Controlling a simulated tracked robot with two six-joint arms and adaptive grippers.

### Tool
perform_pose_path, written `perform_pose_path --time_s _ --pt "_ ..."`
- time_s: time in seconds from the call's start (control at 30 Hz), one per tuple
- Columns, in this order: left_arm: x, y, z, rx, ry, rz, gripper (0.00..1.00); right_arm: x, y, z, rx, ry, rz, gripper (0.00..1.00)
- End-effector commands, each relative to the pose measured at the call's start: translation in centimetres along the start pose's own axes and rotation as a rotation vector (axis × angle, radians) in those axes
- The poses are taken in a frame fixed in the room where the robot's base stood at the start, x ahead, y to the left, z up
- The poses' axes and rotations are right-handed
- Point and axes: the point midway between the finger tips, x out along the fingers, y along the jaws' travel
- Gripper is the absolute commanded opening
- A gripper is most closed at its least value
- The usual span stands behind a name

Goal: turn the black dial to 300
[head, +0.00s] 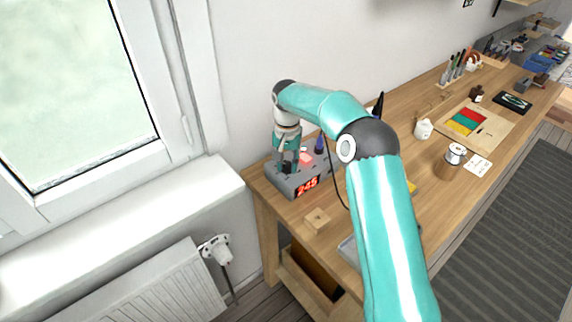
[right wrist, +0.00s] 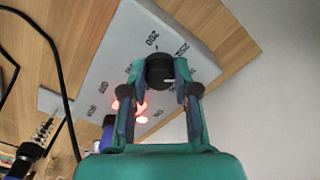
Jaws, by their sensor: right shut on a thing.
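The black dial (right wrist: 160,70) sits on top of a grey control box (right wrist: 118,50) with printed numbers around it, 200 and 250 among them. My right gripper (right wrist: 165,72) is shut on the dial, one finger on each side, in the right wrist view. A light mark shows on the dial's face. In the head view the grey box (head: 283,187) stands at the near left end of the bench, and its red display reads 245. My right gripper (head: 287,164) comes down on the box there and hides the dial. My left gripper is not in view.
The box stands on a wooden bench (head: 350,205) against the wall. A small wooden block (head: 317,220) lies in front of it. A black cable runs beside the box.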

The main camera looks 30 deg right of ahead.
Motion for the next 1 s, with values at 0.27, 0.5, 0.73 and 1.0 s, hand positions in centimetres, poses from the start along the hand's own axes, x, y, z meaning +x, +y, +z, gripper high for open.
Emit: perform_pose_path --time_s 0.27,0.5,0.73,1.0 --pt "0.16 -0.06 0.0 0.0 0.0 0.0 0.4 0.02 -0.06 0.04 0.152 -0.001 0.0 0.0" --pt "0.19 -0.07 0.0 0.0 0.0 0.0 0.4 0.01 -0.09 0.03 0.205 -0.001 0.0 0.0" --pt "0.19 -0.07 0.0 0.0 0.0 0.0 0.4 0.0 -0.09 0.03 0.212 -0.001 -0.001 0.0" --pt "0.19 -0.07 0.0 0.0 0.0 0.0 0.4 0.0 -0.09 0.03 0.211 -0.001 -0.001 0.44"
